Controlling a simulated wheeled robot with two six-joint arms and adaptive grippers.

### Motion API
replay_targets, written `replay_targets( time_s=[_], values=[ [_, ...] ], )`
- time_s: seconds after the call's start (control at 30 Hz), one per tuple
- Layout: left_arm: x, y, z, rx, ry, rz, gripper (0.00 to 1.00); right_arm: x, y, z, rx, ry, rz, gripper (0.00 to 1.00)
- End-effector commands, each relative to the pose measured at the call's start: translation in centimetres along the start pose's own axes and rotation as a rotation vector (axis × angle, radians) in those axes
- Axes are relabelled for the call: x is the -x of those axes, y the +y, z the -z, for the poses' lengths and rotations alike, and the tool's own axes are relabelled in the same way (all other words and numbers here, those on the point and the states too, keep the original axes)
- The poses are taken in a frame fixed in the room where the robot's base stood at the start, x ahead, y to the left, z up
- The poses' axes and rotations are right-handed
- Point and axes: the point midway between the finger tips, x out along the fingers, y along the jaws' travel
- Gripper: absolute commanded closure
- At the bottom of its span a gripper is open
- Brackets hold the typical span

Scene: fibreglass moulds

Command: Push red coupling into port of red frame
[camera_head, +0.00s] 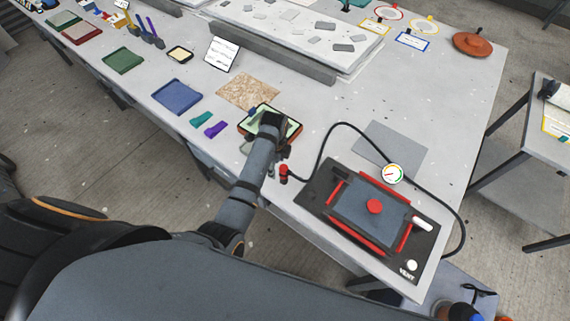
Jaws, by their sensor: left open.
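The red coupling (284,173) is at the end of a black hose (316,160) near the table's front edge. The red frame (342,189) lies around a grey panel (362,212) on a dark board at the right end of the table. My right gripper is not in view.
The hose loops behind the frame, past a gauge (393,173), and down its right side. A tablet-like tray (247,126) lies under my left wrist. Purple (216,130) and teal (201,118) pieces lie left of it. A bare grey sheet (392,142) lies behind the board.

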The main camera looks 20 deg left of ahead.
Motion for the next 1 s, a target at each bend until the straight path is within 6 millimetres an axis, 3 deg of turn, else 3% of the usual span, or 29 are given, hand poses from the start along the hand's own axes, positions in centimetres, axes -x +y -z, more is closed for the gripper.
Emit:
replay_targets(
  time_s=[0.03,0.2,0.57,0.77,1.0],
  values=[
    [1.1,-1.0,0.7,-0.086,0.007,-0.01,0.42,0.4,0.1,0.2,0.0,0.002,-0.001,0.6],
    [2.5,-2.2,1.8,-0.259,0.017,-0.033,0.42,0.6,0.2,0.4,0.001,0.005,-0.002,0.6],
    [2.3,-2.3,1.8,-0.272,0.017,-0.034,0.42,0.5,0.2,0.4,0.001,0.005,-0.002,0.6],
    [0.5,-2.2,1.9,-0.271,0.018,-0.035,0.42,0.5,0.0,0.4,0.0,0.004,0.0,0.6],
    [-3.2,-2.0,1.9,-0.271,0.017,-0.035,0.42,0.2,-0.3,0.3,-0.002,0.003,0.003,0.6]
  ],
)
